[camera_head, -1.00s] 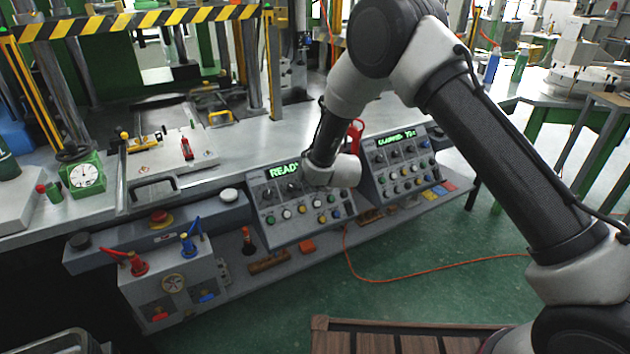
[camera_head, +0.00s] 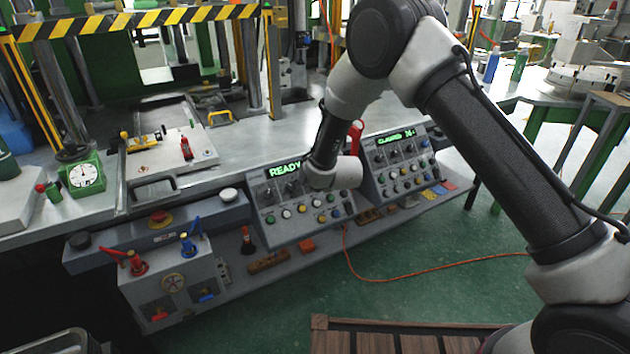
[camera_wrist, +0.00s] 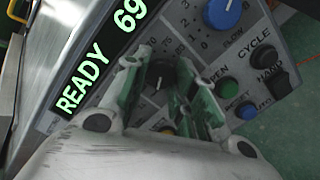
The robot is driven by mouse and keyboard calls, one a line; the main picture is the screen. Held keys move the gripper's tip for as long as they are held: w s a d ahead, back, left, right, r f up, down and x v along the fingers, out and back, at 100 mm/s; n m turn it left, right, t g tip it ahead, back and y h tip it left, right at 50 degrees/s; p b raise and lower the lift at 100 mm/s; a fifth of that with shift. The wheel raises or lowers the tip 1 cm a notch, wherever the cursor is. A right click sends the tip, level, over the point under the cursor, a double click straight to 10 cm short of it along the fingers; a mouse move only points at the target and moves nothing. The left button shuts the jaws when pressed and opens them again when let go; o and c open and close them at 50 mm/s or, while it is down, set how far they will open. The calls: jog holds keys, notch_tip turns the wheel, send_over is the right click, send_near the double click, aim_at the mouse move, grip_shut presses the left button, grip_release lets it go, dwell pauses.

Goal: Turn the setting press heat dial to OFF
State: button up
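The left control panel (camera_head: 262,206) of the press has a green READY display (camera_head: 283,170). In the wrist view the display (camera_wrist: 95,65) reads READY 69. My gripper (camera_wrist: 162,62) is over this panel, below the display, with its two green-grey fingers apart. A dark dial (camera_wrist: 159,77) with printed scale numbers shows between the fingers; they partly cover it, so its pointer and the OFF mark cannot be made out. Whether the fingers touch the dial is not clear. In the head view my wrist hides the fingers and this part of the panel.
A second panel (camera_head: 398,165) stands right of my wrist. An orange cable (camera_head: 430,273) lies on the floor.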

jog(key=o, duration=0.4)
jog(key=shift+c, duration=0.2)
jog(key=v, duration=1.2)
